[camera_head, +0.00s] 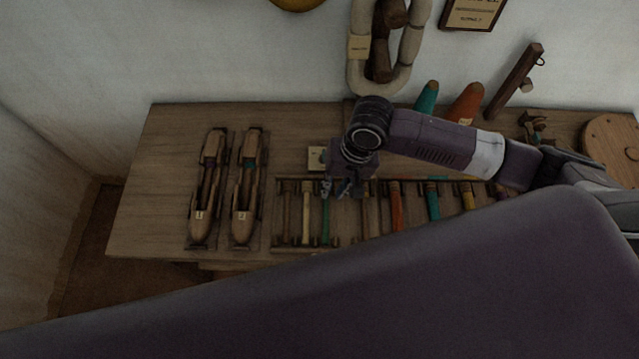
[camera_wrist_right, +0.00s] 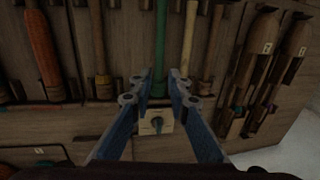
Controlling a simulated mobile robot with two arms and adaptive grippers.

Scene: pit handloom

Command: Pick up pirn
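Several pirns lie side by side in a wooden rack on the table. A green pirn (camera_head: 325,222) is under my right gripper (camera_head: 336,188) in the head view. In the right wrist view the green pirn (camera_wrist_right: 160,42) runs between the two blue fingers of my right gripper (camera_wrist_right: 161,76), which is open with a gap on each side. A pale pirn (camera_head: 306,212) lies to its left in the head view and shows to its right in the wrist view (camera_wrist_right: 188,40). An orange pirn (camera_head: 396,208) lies farther right. My left gripper is not in view.
Two wooden shuttles, labelled 1 (camera_head: 200,228) and 2 (camera_head: 241,228), lie left of the rack. A small card (camera_wrist_right: 144,127) with a dark knob sits by the rack's far edge. Teal (camera_head: 427,98) and orange (camera_head: 466,103) cones stand at the back. The table's left end (camera_head: 150,190) is bare.

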